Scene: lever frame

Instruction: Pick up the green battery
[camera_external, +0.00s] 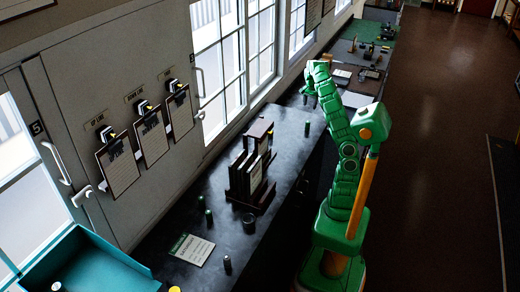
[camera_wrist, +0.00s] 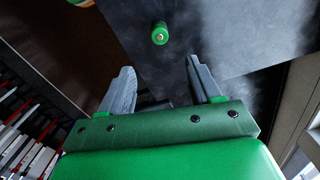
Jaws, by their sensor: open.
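A green battery (camera_wrist: 160,34) stands upright on the dark counter in the wrist view, seen from above with its pale metal tip showing. In the external view, a small green cylinder (camera_external: 307,128), apparently the same battery, stands on the counter below and near my gripper (camera_external: 306,97). In the wrist view, my gripper (camera_wrist: 160,66) has its two grey fingers spread apart with nothing between them. The battery lies beyond the fingertips, roughly centred between them and apart from both.
A dark wooden rack (camera_external: 252,175) holding upright panels stands on the counter (camera_external: 225,235), with a dark cup (camera_external: 248,222) beside it. A paper card (camera_external: 191,250) and teal bin (camera_external: 90,265) are nearer the camera. Counter around the battery is clear.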

